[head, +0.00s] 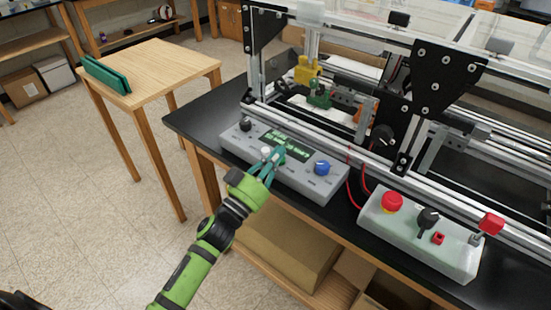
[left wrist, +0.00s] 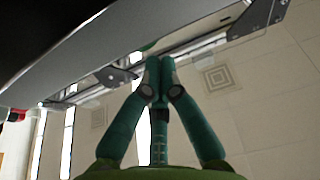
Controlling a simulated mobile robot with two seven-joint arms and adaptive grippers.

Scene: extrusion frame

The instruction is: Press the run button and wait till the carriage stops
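The grey control box (head: 297,178) at the front edge of the black bench has a screen with green text (head: 287,145), a black knob (head: 246,125), a pale round control (head: 265,152) and a blue knob (head: 322,167). I cannot tell which control is the run button. My left gripper (head: 277,155) is at the box, its tips beside the screen's lower edge. In the left wrist view its teal fingers (left wrist: 160,68) meet with nothing visible between them. Contact with the box cannot be told. A yellow block and green part (head: 312,80), possibly on the carriage, sit inside the frame. My right gripper is out of view.
A second box (head: 417,235) to the right carries a red mushroom button (head: 391,201), a black knob and red parts. The aluminium frame (head: 340,135) rises behind both boxes. A wooden table (head: 155,68) with a green item stands at left. Floor between is clear.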

